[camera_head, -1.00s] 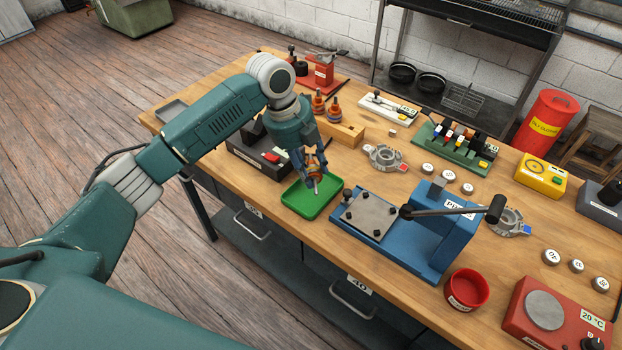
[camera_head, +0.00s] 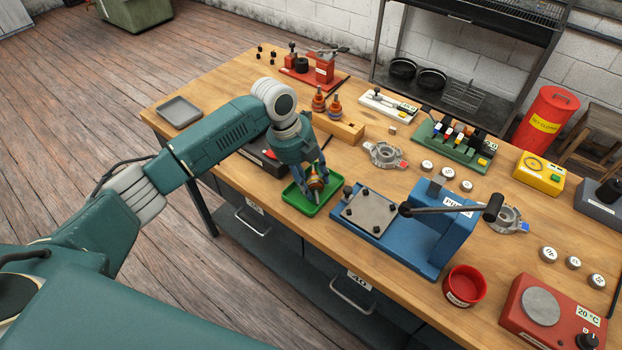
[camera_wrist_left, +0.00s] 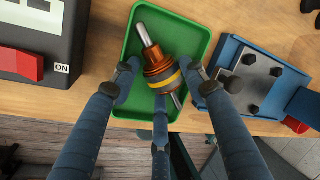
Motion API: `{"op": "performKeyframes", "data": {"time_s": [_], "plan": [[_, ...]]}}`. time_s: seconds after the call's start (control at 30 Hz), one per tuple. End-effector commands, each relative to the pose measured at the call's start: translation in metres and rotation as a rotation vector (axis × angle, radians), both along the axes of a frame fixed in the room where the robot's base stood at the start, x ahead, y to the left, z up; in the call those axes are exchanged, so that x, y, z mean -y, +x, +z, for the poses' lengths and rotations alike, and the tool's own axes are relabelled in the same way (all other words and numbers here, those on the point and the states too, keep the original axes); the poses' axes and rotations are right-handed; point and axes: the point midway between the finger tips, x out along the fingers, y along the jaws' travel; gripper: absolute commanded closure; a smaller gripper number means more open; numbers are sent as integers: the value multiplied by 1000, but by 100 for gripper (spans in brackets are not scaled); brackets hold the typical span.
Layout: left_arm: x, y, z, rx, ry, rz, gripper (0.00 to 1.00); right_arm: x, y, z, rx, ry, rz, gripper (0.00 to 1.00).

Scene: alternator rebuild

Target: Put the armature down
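The armature, with a copper-coloured body, a yellow band and a steel shaft, is in the green tray (camera_head: 293,198); the armature (camera_head: 317,182) shows between my fingers. In the left wrist view the armature (camera_wrist_left: 160,70) lies slantwise over the floor of the tray (camera_wrist_left: 193,35). My left gripper (camera_head: 314,179) is low over the tray. In the left wrist view its fingers (camera_wrist_left: 160,80) are spread around the armature, with small gaps at the sides, so it looks open. My right gripper is not in view.
A blue press (camera_head: 432,238) with a grey plate stands close right of the tray. A dark box with a red switch (camera_wrist_left: 22,63) is close on the left. A wooden block (camera_head: 345,130) holding similar armatures stands behind. A red bowl (camera_head: 465,285) is at the front right.

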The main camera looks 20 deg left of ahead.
Motion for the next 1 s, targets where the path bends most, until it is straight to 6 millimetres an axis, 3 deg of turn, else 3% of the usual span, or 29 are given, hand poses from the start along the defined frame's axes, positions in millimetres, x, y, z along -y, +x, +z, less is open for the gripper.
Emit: {"op": "performKeyframes", "data": {"time_s": [0.33, 0.8, 1.0], "plan": [[-3, 0, 11, 3, -1, 1, 57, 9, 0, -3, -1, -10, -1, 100], [-26, -10, 99, 3, 0, 1, 57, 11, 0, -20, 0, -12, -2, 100], [-30, -13, 116, 1, 0, 0, 57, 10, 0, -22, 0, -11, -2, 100]]}}
